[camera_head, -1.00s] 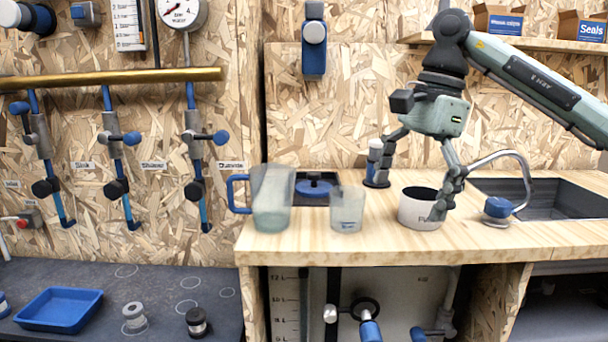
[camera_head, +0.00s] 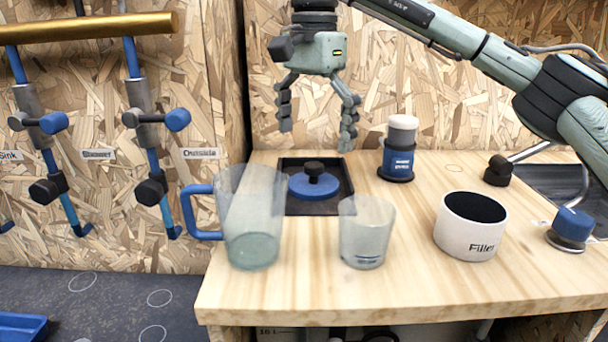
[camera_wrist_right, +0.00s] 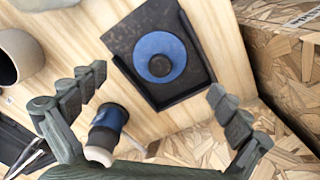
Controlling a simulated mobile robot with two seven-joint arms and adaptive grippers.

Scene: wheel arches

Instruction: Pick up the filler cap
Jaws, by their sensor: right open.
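The filler cap (camera_head: 314,182) is a blue disc with a black knob. It lies in a black square tray (camera_head: 331,207) on the wooden worktop, behind the clear jug and cup. In the right wrist view the cap (camera_wrist_right: 150,62) and its tray (camera_wrist_right: 117,41) show beyond the fingers. My right gripper (camera_head: 318,138) is open and empty, above and behind the cap, fingers pointing down. Its two fingers also show in the right wrist view (camera_wrist_right: 160,95), spread apart with the cap between and beyond them. My left gripper is not in view.
A clear jug (camera_head: 250,215) with a blue handle and a clear cup (camera_head: 366,235) stand in front of the tray. A blue canister with a white top (camera_head: 398,150) stands right of it. A white "Filler" pot (camera_head: 471,230) and a sink (camera_head: 560,185) are further right.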

